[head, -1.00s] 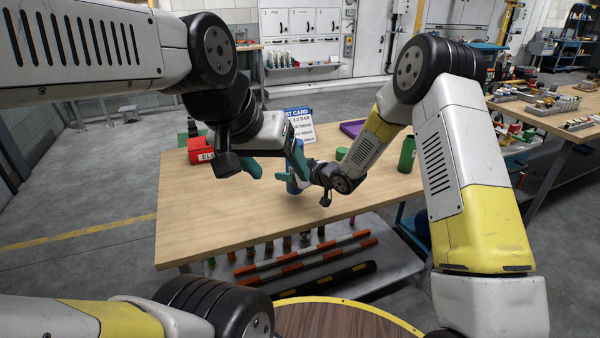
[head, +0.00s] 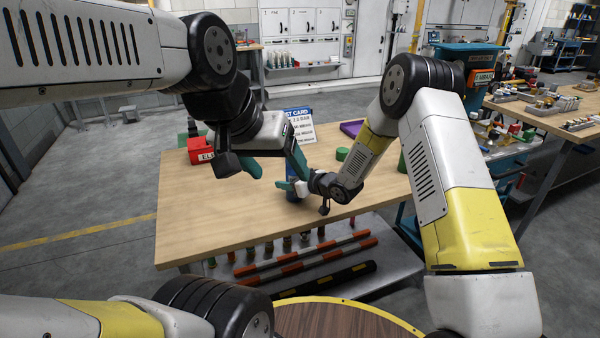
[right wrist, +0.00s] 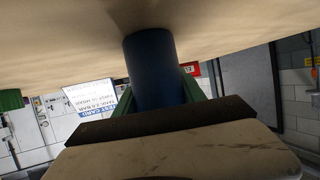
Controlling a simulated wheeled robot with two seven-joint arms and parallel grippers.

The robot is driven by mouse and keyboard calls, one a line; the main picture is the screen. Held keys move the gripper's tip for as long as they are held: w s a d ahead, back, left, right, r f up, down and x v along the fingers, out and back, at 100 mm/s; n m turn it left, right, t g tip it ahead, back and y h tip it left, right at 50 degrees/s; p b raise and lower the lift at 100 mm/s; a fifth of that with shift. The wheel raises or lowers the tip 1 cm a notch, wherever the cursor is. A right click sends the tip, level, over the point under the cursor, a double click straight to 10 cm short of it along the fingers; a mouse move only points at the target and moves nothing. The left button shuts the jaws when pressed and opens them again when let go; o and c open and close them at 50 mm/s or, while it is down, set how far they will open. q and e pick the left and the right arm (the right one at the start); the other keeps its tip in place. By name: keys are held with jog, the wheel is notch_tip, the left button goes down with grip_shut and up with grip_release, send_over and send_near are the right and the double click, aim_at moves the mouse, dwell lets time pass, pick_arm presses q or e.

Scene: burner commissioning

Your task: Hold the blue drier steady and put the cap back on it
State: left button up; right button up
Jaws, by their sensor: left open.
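The blue drier (head: 291,170) stands upright on the wooden table, partly hidden by both grippers. It shows in the right wrist view (right wrist: 152,70) as a blue cylinder, with the picture upside down. My right gripper (head: 289,186) is low at the drier, with one green finger on each side of it. I see no clear gap, but cannot tell whether the fingers press on it. My left gripper (head: 274,163) is open and empty, in front of and above the drier's left side. I cannot pick out the cap for sure; a low green disc (head: 342,154) lies right of the drier.
A white and blue test card (head: 299,125) stands behind the drier. A red box (head: 201,150) is at the left, a purple tray (head: 352,128) at the back right. A green cylinder (head: 404,162) is partly behind my right arm. The table's front left (head: 205,225) is clear.

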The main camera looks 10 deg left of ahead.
jog(key=o, duration=0.4)
jog(key=shift+d+r, duration=0.15)
jog(key=shift+r, duration=0.05)
jog(key=v, duration=1.1)
jog(key=shift+s+d, duration=0.25)
jog(key=shift+s, duration=0.1)
